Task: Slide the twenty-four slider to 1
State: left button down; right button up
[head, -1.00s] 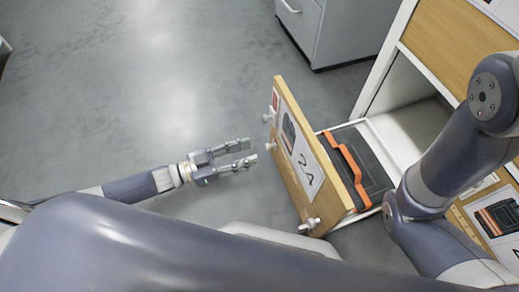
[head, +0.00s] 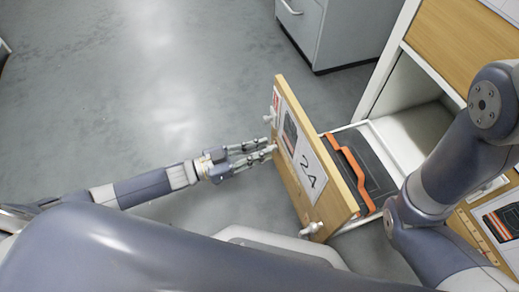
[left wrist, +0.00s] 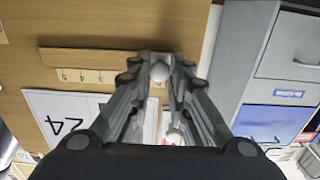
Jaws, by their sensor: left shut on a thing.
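The wooden drawer front (head: 331,165) carries a card marked 24 (head: 310,175), and the card also shows upside down in the left wrist view (left wrist: 68,115). My left gripper (head: 272,149) is at the front's left part. In the left wrist view its fingers (left wrist: 160,75) are shut on a round white slider knob (left wrist: 160,72). The knob is at the right of a wooden strip with small numbers (left wrist: 85,74); my fingers hide part of that strip. Another white knob (left wrist: 173,137) shows beyond, between the fingers. My right gripper is out of view.
The drawer stands pulled out, holding a dark item with an orange strip (head: 352,178). Another white knob (head: 312,229) is on the front's near end. A grey cabinet (head: 340,35) stands behind. The floor at left is clear.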

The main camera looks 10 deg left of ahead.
pick_arm(q)
jog(key=shift+s+d+r+p, duration=0.15)
jog(key=shift+s+d+p, duration=0.4)
jog(key=shift+s+p, duration=0.35)
jog(key=shift+s+d+p, duration=0.2)
jog(key=shift+s+p, duration=0.05)
jog(key=shift+p, duration=0.05)
jog(key=shift+f, duration=0.2)
jog(key=c, duration=1.5)
grip_release()
jog(key=v, duration=1.2)
